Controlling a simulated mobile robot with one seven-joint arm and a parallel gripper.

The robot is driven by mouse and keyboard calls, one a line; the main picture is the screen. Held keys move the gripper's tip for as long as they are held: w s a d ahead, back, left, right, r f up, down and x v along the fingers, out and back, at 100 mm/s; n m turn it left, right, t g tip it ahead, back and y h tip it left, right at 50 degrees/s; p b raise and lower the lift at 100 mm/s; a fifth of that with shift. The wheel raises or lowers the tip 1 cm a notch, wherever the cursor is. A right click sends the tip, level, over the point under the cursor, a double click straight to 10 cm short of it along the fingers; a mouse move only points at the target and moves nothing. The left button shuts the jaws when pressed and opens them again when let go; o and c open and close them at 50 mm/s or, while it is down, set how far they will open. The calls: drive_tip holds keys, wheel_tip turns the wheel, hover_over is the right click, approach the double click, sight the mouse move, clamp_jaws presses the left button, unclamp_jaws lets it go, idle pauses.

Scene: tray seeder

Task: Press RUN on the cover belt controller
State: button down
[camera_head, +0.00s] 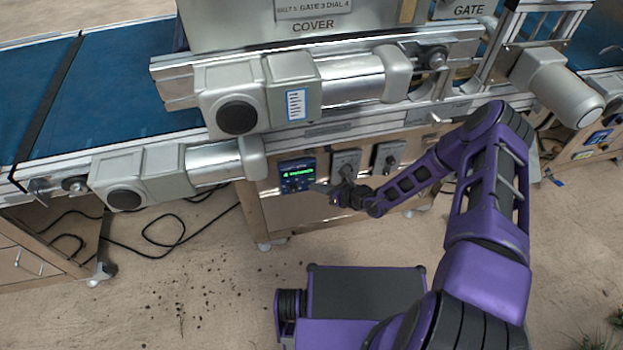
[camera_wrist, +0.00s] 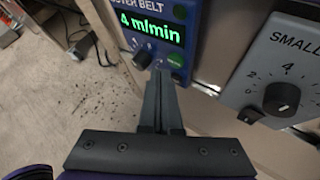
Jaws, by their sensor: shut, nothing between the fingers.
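The cover belt controller (camera_head: 297,175) is a blue box on the cabinet front under the conveyor. In the wrist view the controller (camera_wrist: 160,14) has a lit display (camera_wrist: 152,28) reading "4 m/min" in green. Below the display are a dark knob (camera_wrist: 143,57) and a round green button (camera_wrist: 175,59); no RUN lettering is legible. My gripper (camera_head: 314,188) is shut and empty, pointing at the lower part of the panel. In the wrist view my gripper's tips (camera_wrist: 160,74) are just below and left of the green button, partly covering the panel's lower edge. I cannot tell whether they touch it.
A grey dial box (camera_wrist: 285,70) marked "SMALL" sits right of the controller; a second dial box (camera_head: 388,157) is farther right. Belt motors (camera_head: 225,165) jut out above the controller. Black cables (camera_head: 170,235) lie on the floor to the left.

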drive_tip(key=shift+w, duration=0.15)
drive_tip(key=shift+w+a, duration=0.15)
drive_tip(key=shift+w, duration=0.1)
drive_tip(key=shift+w, duration=0.4)
idle(0.9)
drive_tip(key=shift+s, duration=0.1)
drive_tip(key=shift+s+p, duration=0.55)
drive_tip(key=shift+s, duration=0.15)
drive_tip(key=shift+s+d+p, duration=0.3)
drive_tip(key=shift+s+p, duration=0.15)
drive_tip(key=shift+s, duration=0.35)
drive_tip(key=shift+s+d+p, duration=0.25)
drive_tip(key=shift+s+p, duration=0.2)
drive_tip(key=shift+s, duration=0.35)
drive_tip(key=shift+s+d+p, duration=0.3)
drive_tip(key=shift+s+p, duration=0.15)
drive_tip(key=shift+s, duration=0.35)
